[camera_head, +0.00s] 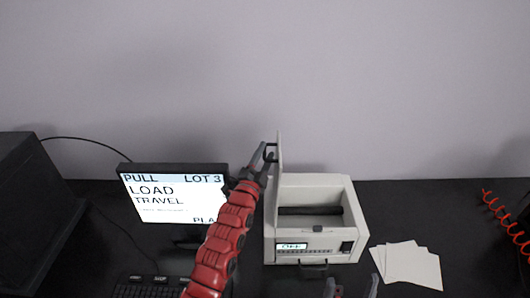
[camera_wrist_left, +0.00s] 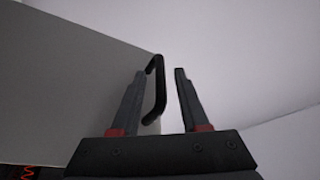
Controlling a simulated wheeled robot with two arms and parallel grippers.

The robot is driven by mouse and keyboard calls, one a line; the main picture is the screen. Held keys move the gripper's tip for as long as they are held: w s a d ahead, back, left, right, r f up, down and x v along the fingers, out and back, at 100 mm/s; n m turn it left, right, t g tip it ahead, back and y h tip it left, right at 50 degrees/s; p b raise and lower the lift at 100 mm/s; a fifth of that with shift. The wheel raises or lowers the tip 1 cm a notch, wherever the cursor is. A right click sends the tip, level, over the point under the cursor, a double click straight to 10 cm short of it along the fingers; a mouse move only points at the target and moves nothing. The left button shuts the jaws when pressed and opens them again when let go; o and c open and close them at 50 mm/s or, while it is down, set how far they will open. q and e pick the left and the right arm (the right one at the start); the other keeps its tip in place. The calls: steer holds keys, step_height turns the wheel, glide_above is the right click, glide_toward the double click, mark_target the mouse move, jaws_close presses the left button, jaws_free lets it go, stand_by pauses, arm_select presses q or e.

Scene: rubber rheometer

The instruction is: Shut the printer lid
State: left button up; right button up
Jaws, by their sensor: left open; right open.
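The printer (camera_head: 319,243) is a cream box on the dark bench, with its top open and a dark roller in the bay. Its lid (camera_head: 279,162) stands upright at the printer's left side, seen nearly edge-on. A black handle (camera_head: 270,152) sits on the lid; in the left wrist view the handle (camera_wrist_left: 157,90) is between the two fingers, and the lid is the grey panel (camera_wrist_left: 75,85). My left gripper (camera_head: 265,152) is open around the handle; I cannot tell if it touches. My right gripper (camera_head: 350,290) is open at the bottom edge, in front of the printer, only its fingertips showing.
A monitor (camera_head: 172,197) stands left of the printer, with a keyboard (camera_head: 150,288) in front. White sheets (camera_head: 410,265) lie to the printer's right. A red coiled cord (camera_head: 505,217) is at far right, a black box (camera_head: 35,200) at far left.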

arm_select(q)
steer(key=shift+w, duration=0.1)
jaws_close()
stand_by(1.4)
